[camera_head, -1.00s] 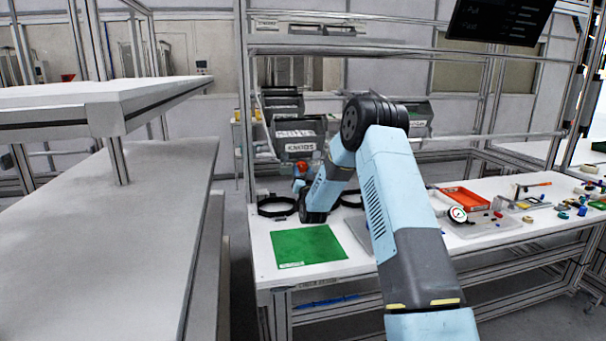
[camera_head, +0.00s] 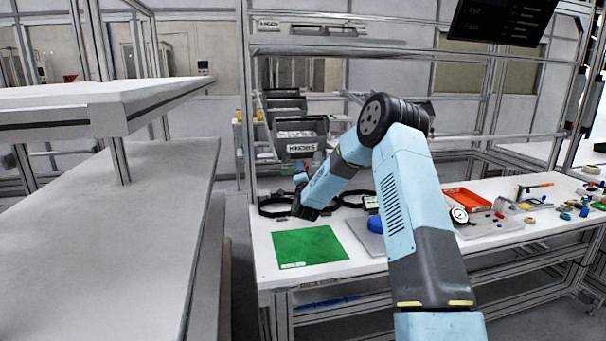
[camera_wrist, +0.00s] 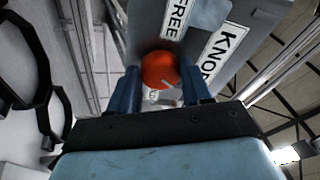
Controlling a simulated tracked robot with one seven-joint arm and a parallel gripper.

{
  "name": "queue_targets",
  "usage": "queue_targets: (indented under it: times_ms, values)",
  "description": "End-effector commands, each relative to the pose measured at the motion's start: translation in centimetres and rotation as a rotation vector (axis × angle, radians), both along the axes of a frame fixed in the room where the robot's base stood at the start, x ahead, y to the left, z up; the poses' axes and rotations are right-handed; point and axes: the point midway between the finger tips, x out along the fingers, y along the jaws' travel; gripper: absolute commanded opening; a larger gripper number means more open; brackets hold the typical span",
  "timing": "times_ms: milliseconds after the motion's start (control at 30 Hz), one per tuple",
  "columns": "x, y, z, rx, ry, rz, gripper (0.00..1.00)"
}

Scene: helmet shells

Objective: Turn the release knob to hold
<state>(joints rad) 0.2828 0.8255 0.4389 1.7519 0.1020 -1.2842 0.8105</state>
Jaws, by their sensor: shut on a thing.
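In the head view my gripper (camera_head: 300,178) is at the back left of the bench, and the knob is too small and covered to make out.
A grey bin labelled KNOBS (camera_head: 301,148) stands behind my gripper. Black rings (camera_head: 275,207) lie on the white bench near my wrist. A green mat (camera_head: 308,247) lies clear in front. A blue shell (camera_head: 375,225) and a red tray (camera_head: 466,199) are to the right.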

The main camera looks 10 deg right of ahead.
Motion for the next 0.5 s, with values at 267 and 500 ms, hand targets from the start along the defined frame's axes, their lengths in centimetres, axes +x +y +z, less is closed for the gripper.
queue_targets:
  times_ms: [267,500]
  values:
    - [-0.08,-0.30,-0.33,0.153,0.007,0.026,0.18]
    - [-0.09,-0.35,-0.35,0.215,0.008,0.039,0.18]
